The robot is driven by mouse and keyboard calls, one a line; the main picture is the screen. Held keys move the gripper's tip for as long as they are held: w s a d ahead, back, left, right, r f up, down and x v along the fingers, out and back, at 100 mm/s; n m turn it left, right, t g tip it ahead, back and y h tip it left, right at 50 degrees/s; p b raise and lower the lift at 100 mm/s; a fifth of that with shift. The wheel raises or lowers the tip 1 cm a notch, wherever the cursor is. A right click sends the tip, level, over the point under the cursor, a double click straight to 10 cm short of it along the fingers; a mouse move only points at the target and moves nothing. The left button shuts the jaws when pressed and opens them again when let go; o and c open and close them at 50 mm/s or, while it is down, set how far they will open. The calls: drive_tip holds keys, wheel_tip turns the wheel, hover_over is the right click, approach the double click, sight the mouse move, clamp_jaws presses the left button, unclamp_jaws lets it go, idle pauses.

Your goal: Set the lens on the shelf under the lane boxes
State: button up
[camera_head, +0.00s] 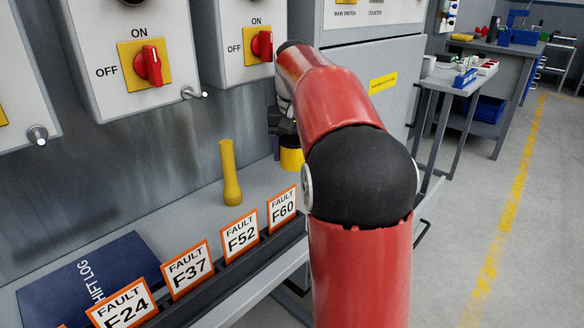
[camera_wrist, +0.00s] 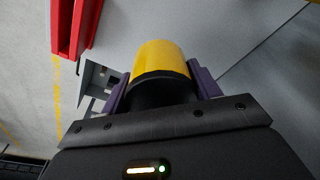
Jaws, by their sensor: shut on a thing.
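The lens, a short cylinder with a yellow end and a black end, shows in the wrist view (camera_wrist: 162,60) between the purple fingertips of my gripper (camera_wrist: 163,92), which is shut on it. In the head view the lens (camera_head: 291,159) hangs yellow end down over the far part of the grey shelf (camera_head: 185,216); I cannot tell whether it touches the shelf. My gripper is mostly hidden there behind my red arm. The lane boxes (camera_head: 112,48) with red switches hang on the wall above the shelf.
A yellow torch-like object (camera_head: 230,178) stands upright on the shelf, left of the lens. A dark blue shift log (camera_head: 85,285) lies near the front left. Orange-edged fault cards (camera_head: 241,236) stand in a black rail along the shelf's front edge. Bare shelf lies between the log and the torch-like object.

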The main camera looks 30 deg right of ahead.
sight(292, 141)
wheel_tip(292, 141, down, 2)
drive_tip(key=shift+s+f, duration=0.1)
drive_tip(key=f, duration=0.3)
drive_tip(key=shift+w+f+b, duration=0.1)
drive_tip(key=shift+w+b, duration=0.1)
drive_tip(key=shift+b, duration=0.1)
drive_tip(key=shift+w+a+f, duration=0.1)
drive_tip(key=shift+w, duration=0.05)
drive_tip(key=shift+f, duration=0.1)
drive_tip(key=o, duration=1)
drive_tip(key=r, duration=0.4)
drive_tip(key=s+r+p, duration=0.1)
drive_tip(key=r, duration=0.3)
drive_tip(key=r+p, duration=0.1)
drive_tip(key=r, duration=0.3)
drive_tip(key=shift+s+a, duration=0.3)
drive_tip(key=shift+a, duration=0.1)
